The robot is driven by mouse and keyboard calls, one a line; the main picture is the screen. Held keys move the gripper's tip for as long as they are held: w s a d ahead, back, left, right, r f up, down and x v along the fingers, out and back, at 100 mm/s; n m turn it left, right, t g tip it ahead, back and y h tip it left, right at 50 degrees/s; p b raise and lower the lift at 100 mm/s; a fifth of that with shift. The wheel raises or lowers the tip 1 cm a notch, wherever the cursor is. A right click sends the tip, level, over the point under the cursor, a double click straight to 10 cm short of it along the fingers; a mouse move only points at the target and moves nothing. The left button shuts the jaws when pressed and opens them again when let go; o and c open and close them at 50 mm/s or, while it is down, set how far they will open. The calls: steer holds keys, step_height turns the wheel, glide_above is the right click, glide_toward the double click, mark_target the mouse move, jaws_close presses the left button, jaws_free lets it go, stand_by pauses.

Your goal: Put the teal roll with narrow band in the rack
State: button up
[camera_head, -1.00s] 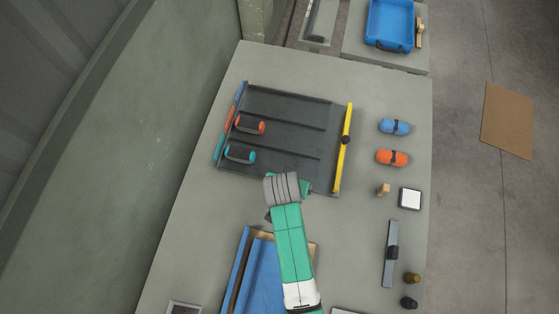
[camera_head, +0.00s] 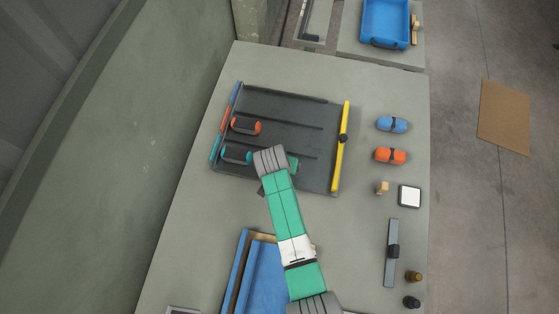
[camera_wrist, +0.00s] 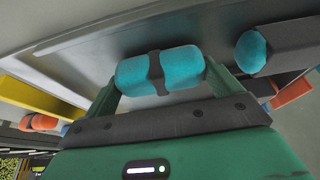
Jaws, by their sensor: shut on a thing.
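The teal roll with narrow band (camera_wrist: 133,74) lies crosswise between the fingers of my gripper (camera_wrist: 161,72) in the wrist view, with a thin dark band around its middle. The rack (camera_head: 293,112) is a dark ridged tray in the head view. My gripper is above its lower part, mostly hidden under my arm, and the held roll cannot be made out there. A teal roll with a wide dark wrap (camera_head: 249,157) and an orange roll with a wide dark wrap (camera_head: 257,127) lie at the rack's left side. Contact between held roll and rack cannot be told.
A yellow bar (camera_head: 343,150) with a dark knob edges the rack's right side. A blue roll (camera_head: 392,124) and an orange roll (camera_head: 391,156) with narrow bands lie on the table to the right. A blue tray (camera_head: 265,280) stands below the rack.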

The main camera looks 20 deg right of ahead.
steer(key=o, duration=0.7)
steer(key=shift+f, duration=0.1)
steer(key=shift+o, duration=0.2)
steer(key=shift+r, duration=0.45)
steer(key=p+v, duration=0.2)
steer(key=v, duration=0.9)
steer(key=shift+s+r, duration=0.15)
steer(key=shift+s, duration=0.05)
steer(key=shift+a, duration=0.1)
steer(key=w+a+r+n+t, duration=0.1)
steer(key=w+a+r+t, duration=0.2)
steer(key=r, duration=0.8)
steer(key=w+a+r+n+t, duration=0.1)
steer(key=w+r+n+t, duration=0.2)
steer(key=r, duration=0.8)
steer(key=w+a+r+t, duration=0.25)
steer(key=r+t, duration=0.25)
steer(key=r, duration=0.7)
steer(key=s+a+r+n+t+y, duration=0.1)
steer(key=s+r+t, duration=0.4)
steer(key=r, duration=0.9)
steer(key=s+a+r+n+t+y, duration=0.1)
steer(key=s+a+r+t, duration=0.3)
steer(key=s+r, duration=0.6)
step_height(320, 180, up, 5)
steer(key=shift+f+n+t+y, duration=0.1)
steer(key=shift+n+t+y, duration=0.2)
steer(key=shift+n+t, duration=0.35)
